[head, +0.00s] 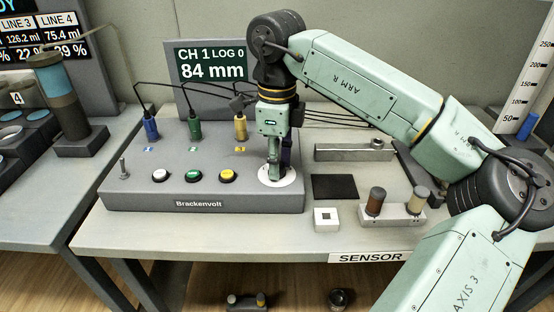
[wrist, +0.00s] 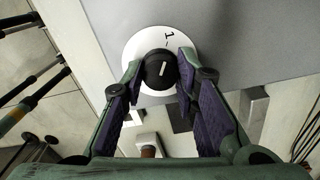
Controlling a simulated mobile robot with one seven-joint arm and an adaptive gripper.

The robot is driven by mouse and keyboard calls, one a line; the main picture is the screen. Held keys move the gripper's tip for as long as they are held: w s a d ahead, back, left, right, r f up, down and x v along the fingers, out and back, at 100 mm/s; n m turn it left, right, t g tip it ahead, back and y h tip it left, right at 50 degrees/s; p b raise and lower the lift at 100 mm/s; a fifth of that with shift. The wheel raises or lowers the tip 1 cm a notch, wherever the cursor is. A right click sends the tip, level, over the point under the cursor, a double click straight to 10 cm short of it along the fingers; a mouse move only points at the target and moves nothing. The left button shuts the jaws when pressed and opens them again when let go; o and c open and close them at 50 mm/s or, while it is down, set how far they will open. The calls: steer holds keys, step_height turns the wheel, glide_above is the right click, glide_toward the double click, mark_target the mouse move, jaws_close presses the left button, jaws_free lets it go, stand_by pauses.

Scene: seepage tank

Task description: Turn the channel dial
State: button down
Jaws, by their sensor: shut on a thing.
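The channel dial (wrist: 160,69) is a black round knob with a white pointer line, on a white disc (wrist: 135,46) marked "1". In the wrist view my gripper (wrist: 160,72) has one finger on each side of the knob and is shut on it. In the head view my gripper (head: 273,178) points down onto the white disc (head: 290,178) at the right end of the grey Brackenvolt box (head: 140,198); the knob is hidden there behind the fingers. The screen (head: 213,66) behind the box reads "CH 1 LOG 0" and "84 mm".
White (head: 160,175), green (head: 194,175) and yellow (head: 228,176) buttons and a toggle switch (head: 123,170) lie left of the dial. Blue, green and yellow plugs with cables stand behind them. A black pad (head: 334,187), a small white block (head: 326,219) and a holder with two cylinders (head: 392,214) are to the right.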

steer(key=c, duration=1.3)
jaws_free()
steer(key=shift+r, duration=0.1)
step_height(320, 180, up, 12)
steer(key=shift+f, duration=0.1)
